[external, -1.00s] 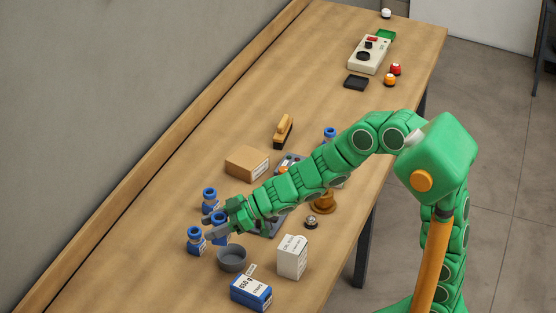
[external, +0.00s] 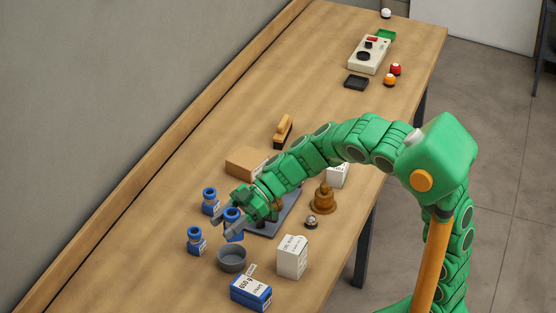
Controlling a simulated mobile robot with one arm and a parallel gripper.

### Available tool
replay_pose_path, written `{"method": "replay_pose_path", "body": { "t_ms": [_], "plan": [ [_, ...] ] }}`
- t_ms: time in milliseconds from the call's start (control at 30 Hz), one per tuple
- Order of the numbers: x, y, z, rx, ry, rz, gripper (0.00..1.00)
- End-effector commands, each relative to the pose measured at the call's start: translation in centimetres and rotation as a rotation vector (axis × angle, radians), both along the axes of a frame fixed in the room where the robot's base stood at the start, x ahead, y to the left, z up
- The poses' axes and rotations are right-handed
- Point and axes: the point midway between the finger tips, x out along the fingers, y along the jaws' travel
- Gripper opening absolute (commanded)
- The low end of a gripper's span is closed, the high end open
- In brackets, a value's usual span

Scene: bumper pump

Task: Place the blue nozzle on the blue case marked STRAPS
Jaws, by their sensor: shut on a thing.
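The blue case (external: 250,291) with a white label lies near the front of the bench. My gripper (external: 234,220) is shut on a blue nozzle (external: 234,236), which has a small white label. It holds the nozzle roughly upright, behind the grey bowl and some way from the case. The gripper partly covers the nozzle, and I cannot tell how high it is above the bench. Two similar blue nozzles, one at the back (external: 210,201) and one nearer the front (external: 195,241), stand to the left.
The grey bowl (external: 232,262) stands between the held nozzle and the case. A white carton (external: 292,257) is right of the bowl. The bench's near left is clear.

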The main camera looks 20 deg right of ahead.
Motion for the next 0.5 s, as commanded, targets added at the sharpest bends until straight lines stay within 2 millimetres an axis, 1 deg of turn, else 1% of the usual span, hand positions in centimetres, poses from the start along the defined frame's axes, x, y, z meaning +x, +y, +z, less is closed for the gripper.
{"method": "replay_pose_path", "body": {
  "t_ms": [267, 367, 500],
  "plan": [
    [-3.6, -3.2, -1.0, -0.001, -0.008, 0.211, 0.11],
    [-5.1, -5.0, -1.8, -0.001, -0.01, 0.294, 0.11],
    [-7.2, -7.9, -2.9, 0.004, -0.013, 0.401, 0.11]
  ]
}}
